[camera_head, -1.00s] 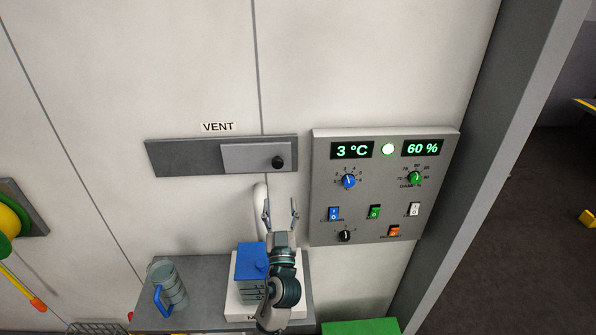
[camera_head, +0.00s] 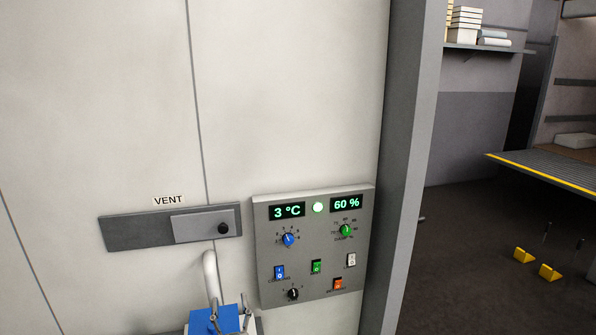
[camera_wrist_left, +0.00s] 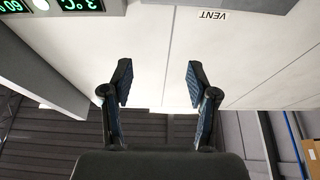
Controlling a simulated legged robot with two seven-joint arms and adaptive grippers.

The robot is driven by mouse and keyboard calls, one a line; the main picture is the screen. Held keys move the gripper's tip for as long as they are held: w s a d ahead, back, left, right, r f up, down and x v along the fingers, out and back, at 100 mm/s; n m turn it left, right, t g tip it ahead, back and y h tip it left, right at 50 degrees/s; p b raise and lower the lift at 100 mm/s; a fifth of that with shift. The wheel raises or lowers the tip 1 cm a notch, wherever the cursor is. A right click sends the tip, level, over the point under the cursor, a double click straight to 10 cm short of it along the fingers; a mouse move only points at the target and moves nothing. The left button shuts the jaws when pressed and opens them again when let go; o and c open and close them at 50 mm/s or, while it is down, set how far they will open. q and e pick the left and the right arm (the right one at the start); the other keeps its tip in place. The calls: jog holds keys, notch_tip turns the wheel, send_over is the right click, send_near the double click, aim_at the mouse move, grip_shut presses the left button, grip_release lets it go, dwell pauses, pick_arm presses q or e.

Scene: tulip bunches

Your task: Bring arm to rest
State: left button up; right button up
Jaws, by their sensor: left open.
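My left gripper (camera_head: 228,309) shows only by its fingertips at the bottom edge of the head view, in front of a blue-topped container (camera_head: 230,322). In the left wrist view the same gripper (camera_wrist_left: 158,82) has its two blue-padded fingers spread wide, with nothing between them. The rest of the left arm is below the head view. The control panel (camera_head: 262,250) is on the wall up and to the right of the gripper, with readouts of 3 °C and 60 %. My right gripper is in neither view.
A vent slider plate (camera_head: 135,232) is on the wall, its black knob (camera_head: 223,229) at the right. A white pipe (camera_head: 211,275) runs down behind the gripper. A grey post (camera_head: 410,150) stands right of the panel. Yellow blocks (camera_head: 549,272) lie on the floor beyond.

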pick_arm(q)
jog(key=s+a+f+g+h, duration=0.1)
jog(key=s+a+f+g, duration=0.2)
jog(key=f, duration=0.6)
jog(key=s+a+f+g, duration=0.1)
jog(key=s+f+g, duration=0.4)
jog(key=f, duration=0.5)
jog(key=s+a+f+g+h, duration=0.1)
jog(key=s+a+f+g, duration=0.15)
jog(key=s+f, duration=0.45)
jog(key=s+d+f+m+g+h, duration=0.15)
jog(key=s+f+g, duration=0.25)
jog(key=s+f, duration=0.5)
jog(key=s+f+m+g+h, duration=0.25)
jog(key=s+f+g, duration=0.2)
jog(key=s, duration=0.75)
jog(key=s+f+m, duration=0.1)
jog(key=s+f, duration=0.2)
jog(key=f, duration=2.5)
jog(key=s+a+f+g, duration=0.1)
jog(key=s+a+f, duration=0.2)
jog(key=s+f, duration=1.2)
jog(key=shift+s+a+g+y, duration=0.15)
jog(key=shift+s+g+y, duration=0.2)
jog(key=shift+s, duration=0.9)
